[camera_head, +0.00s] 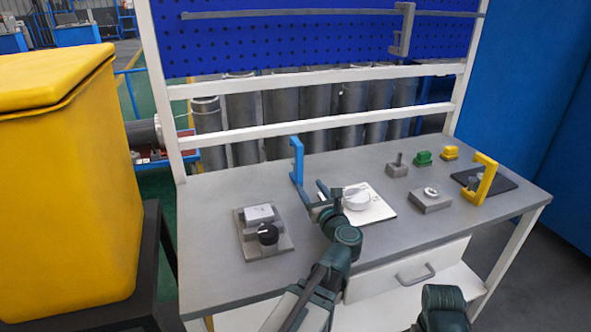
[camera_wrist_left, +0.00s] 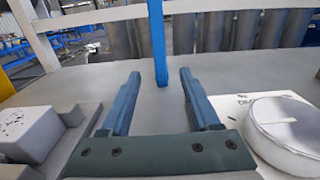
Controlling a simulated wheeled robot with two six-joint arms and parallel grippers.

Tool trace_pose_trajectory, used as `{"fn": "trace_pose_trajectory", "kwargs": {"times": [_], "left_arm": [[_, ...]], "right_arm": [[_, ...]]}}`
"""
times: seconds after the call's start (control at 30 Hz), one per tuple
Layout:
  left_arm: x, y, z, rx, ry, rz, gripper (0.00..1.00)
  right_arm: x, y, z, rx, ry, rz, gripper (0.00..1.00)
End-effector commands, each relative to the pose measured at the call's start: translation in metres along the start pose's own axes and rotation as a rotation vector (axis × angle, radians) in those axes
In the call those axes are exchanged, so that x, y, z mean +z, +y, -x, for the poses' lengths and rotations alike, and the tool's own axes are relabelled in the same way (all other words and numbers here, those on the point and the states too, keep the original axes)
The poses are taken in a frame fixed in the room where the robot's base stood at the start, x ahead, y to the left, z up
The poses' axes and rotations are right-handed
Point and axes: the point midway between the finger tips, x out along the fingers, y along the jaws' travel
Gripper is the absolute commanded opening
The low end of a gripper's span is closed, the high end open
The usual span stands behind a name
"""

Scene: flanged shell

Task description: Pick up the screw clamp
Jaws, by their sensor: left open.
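No part is plainly marked as the screw clamp; the blue upright bracket (camera_head: 297,165), with a short arm at its top, is the clamp-like thing nearest my left gripper (camera_head: 322,192). It stands on the table near the back edge. In the left wrist view the blue upright (camera_wrist_left: 157,40) appears between the two open fingertips (camera_wrist_left: 160,75), beyond them. Nothing is held. A similar yellow bracket (camera_head: 485,178) stands at the right of the table. My right gripper is not visible; only a dark green part of my right arm shows at the bottom.
A white plate with a round grey part (camera_head: 357,199) lies just right of my left gripper. A grey block fixture with a black knob (camera_head: 265,237) lies left. Small grey, green and yellow parts stand farther right. A grey bar (camera_head: 290,14) crosses the blue pegboard.

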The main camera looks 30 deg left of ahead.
Motion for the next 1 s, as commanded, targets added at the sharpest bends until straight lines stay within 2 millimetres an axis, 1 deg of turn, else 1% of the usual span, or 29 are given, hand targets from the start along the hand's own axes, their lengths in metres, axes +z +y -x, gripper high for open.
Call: {"fn": "trace_pose_trajectory", "kwargs": {"times": [0.17,0.27,0.4,0.5,0.6,0.73,1.0], "left_arm": [[-0.001,-0.001,-0.004,0.0,0.0,0.0,0.62],[-0.001,-0.001,-0.018,0.003,0.0,0.0,0.62],[-0.001,-0.002,-0.046,0.003,0.0,0.0,0.62],[-0.001,-0.001,-0.064,0.003,0.0,0.0,0.62],[-0.001,-0.001,-0.076,0.002,0.0,-0.001,0.62],[-0.001,-0.001,-0.085,0.0,0.0,-0.001,0.62],[-0.002,0.0,-0.089,-0.001,0.0,-0.001,0.62]], "right_arm": [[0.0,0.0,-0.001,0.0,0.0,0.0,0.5],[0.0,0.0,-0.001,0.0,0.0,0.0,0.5],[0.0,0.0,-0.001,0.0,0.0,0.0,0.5],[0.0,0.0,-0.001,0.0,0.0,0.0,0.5],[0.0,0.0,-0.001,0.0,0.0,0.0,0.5],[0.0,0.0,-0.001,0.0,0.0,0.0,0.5],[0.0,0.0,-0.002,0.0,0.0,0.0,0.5]]}}
